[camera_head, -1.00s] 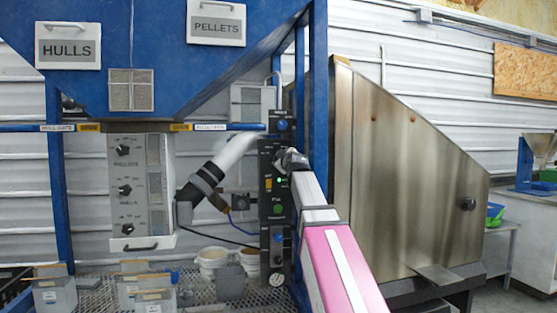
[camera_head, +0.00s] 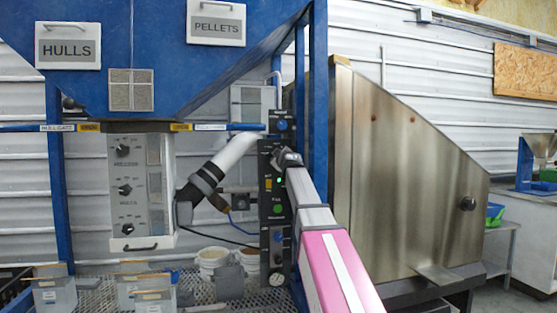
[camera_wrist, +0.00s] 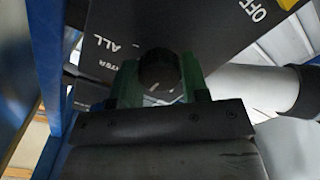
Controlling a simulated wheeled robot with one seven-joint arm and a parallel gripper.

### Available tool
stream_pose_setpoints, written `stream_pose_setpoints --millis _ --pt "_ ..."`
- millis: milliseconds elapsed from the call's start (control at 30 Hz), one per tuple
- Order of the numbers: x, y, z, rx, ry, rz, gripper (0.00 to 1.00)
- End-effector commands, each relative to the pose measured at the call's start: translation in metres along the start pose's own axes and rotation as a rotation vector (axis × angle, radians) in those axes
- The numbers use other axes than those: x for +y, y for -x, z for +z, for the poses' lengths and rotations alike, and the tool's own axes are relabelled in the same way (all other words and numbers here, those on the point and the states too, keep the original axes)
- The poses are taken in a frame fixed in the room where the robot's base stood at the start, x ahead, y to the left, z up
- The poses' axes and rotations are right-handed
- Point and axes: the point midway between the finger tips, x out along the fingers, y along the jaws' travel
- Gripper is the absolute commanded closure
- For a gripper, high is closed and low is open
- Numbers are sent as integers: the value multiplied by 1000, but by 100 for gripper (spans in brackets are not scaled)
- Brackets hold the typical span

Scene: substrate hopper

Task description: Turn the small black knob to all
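The small black knob (camera_wrist: 158,70) sits on a black panel, seen close in the wrist view. White lettering "ALL" shows to its left and "OFF" at the upper right, turned at an angle. My gripper (camera_wrist: 160,88) has green fingertips on both sides of the knob. The knob fills the gap, and the fingers appear to touch it. A pale mark shows low on the knob, but its setting cannot be read. In the head view my gripper (camera_head: 288,158) is at the upper part of the black control panel (camera_head: 266,185) and hides the knob there.
A blue post (camera_head: 318,90) stands just right of the panel. A pale and black pipe (camera_head: 212,170) runs close at the left; it also shows in the wrist view (camera_wrist: 250,90). A steel cabinet (camera_head: 410,190) is at the right. A grey knob box (camera_head: 140,185) hangs at the left.

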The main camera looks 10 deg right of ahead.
Motion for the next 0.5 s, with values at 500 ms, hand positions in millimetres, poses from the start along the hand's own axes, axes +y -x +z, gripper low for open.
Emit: stream_pose_setpoints --millis 500 --pt "0 0 0 -1 -185 -1 82"
